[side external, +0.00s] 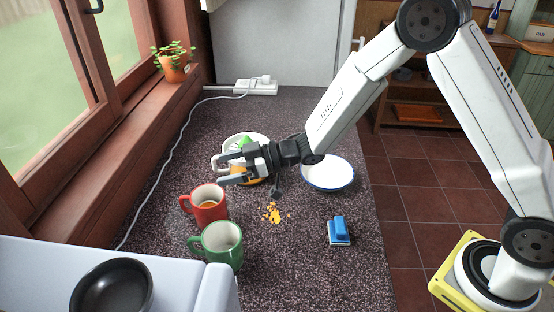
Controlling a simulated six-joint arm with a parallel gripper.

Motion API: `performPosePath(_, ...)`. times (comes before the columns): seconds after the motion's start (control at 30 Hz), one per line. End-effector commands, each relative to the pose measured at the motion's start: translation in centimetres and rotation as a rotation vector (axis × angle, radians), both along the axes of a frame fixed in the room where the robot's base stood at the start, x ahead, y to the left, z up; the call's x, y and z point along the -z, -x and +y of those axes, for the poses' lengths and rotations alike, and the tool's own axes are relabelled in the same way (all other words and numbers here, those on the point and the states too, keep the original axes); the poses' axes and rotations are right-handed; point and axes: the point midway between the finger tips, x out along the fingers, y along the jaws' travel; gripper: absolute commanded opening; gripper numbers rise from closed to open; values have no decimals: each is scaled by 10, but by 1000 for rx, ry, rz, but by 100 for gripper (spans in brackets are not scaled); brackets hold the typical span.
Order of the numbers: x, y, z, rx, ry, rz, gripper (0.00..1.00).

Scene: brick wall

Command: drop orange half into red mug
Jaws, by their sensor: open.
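The red mug (209,214) stands upright on the dark speckled counter, with its handle to the left. Something orange (208,205) shows inside it; I cannot tell whether it is an orange half. My gripper (219,171) is open, with its fingers pointing left above and behind the red mug. Nothing shows between the fingertips. Another orange thing (250,181) shows just behind and below the gripper, partly hidden by it, by a white dish (232,141) that holds something green (245,142).
A green mug (222,248) stands in front of the red mug. Orange crumbs (274,212), a blue-and-white brush or sponge (339,231) and a blue-rimmed white plate (328,181) lie to the right. A dark pan (111,287) is at front left. A white cord runs along the window side.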

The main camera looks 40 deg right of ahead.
Motion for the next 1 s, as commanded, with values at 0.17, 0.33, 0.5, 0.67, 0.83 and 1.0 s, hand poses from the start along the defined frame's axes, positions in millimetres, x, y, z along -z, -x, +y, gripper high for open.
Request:
performPosePath(0.17,-5,12,-19,2,0,0,100)
performPosePath(0.33,-8,20,-29,0,0,-1,100)
performPosePath(0.5,-8,22,-32,-1,0,-2,100)
performPosePath(0.67,-8,22,-31,-1,0,-1,100)
performPosePath(0.83,-8,22,-32,-1,0,-1,100)
performPosePath(1.0,-8,20,-36,28,20,4,100)
